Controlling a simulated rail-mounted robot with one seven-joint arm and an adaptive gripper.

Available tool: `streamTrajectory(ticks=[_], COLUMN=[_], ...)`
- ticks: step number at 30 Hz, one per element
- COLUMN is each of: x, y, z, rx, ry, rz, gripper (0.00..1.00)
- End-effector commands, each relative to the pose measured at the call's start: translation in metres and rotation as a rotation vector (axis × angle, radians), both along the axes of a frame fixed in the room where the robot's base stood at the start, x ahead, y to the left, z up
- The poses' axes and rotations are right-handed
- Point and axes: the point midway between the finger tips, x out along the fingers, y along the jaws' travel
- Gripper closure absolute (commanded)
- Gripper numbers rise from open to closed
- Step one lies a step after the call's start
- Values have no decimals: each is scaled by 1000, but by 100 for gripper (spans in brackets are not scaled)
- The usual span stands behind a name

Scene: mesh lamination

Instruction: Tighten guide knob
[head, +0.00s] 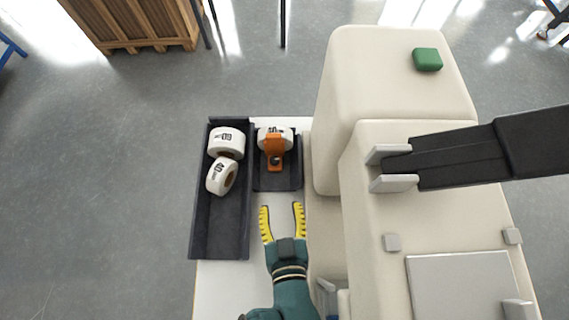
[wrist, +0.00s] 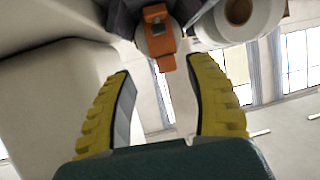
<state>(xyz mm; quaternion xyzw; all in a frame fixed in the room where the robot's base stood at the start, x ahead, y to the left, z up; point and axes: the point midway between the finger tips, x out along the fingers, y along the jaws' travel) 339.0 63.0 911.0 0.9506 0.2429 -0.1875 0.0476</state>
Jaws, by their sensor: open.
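No part is clearly recognisable as the guide knob. A dark bar (head: 460,160) with a pale two-pronged end (head: 392,168) reaches over the machine from the right. My gripper (head: 282,208) has yellow ribbed fingers, spread apart with nothing between them. It is over the white table, left of the machine. In the wrist view, the open fingers (wrist: 159,68) point toward an orange tool (wrist: 160,45), apart from it.
A dark tray (head: 222,240) holds two white rolls (head: 226,142) and (head: 221,176). A smaller dark tray (head: 292,180) holds another roll (head: 267,134) and the orange tool (head: 274,146). A wooden crate (head: 135,25) stands far left.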

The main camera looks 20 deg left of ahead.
Motion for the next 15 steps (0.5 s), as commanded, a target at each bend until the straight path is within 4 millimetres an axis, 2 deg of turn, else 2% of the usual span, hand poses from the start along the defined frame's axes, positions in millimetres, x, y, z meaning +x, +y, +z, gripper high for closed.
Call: streamTrajectory(ticks=[5,15], x=[22,90], y=[14,49], z=[-9,-43], rx=[-1,0], ry=[-3,-1], rz=[5,1], gripper=[45,45])
